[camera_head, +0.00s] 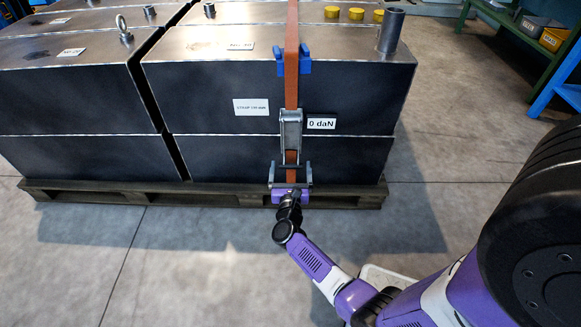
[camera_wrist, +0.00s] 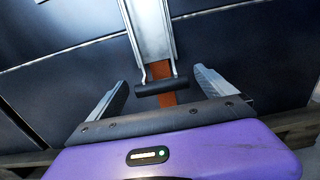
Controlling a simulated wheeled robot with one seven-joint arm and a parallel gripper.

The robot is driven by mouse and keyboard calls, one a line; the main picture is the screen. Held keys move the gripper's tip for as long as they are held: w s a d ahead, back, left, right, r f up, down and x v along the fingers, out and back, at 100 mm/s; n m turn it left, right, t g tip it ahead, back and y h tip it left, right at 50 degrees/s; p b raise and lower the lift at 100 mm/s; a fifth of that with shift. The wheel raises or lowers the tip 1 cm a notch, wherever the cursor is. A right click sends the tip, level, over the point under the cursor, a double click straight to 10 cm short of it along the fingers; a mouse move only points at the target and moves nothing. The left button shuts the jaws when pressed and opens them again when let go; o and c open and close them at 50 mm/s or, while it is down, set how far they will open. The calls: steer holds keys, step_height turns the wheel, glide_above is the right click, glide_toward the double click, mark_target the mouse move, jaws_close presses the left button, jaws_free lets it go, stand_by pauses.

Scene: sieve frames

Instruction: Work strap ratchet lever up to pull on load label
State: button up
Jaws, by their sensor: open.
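An orange strap (camera_head: 291,70) runs down the front of the dark steel blocks, over a blue corner protector (camera_head: 305,62). The silver ratchet (camera_head: 291,130) sits on the strap, its lever hanging down along it. In the wrist view the lever (camera_wrist: 150,30) ends in a black grip bar (camera_wrist: 160,87). A load label (camera_head: 321,123) beside the ratchet reads "0 daN". My gripper (camera_head: 291,176) is open just below the ratchet. In the wrist view its two fingers (camera_wrist: 160,90) stand on either side of the grip bar, with gaps on both sides and nothing held.
The blocks (camera_head: 350,85) stand on a dark pallet (camera_head: 110,192). A white label (camera_head: 251,107) is left of the strap. A green and blue rack with bins (camera_head: 553,38) stands at the back right. The floor (camera_head: 110,270) in front is clear.

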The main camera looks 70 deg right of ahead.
steer(key=shift+x, duration=0.95)
steer(key=shift+c, duration=0.4)
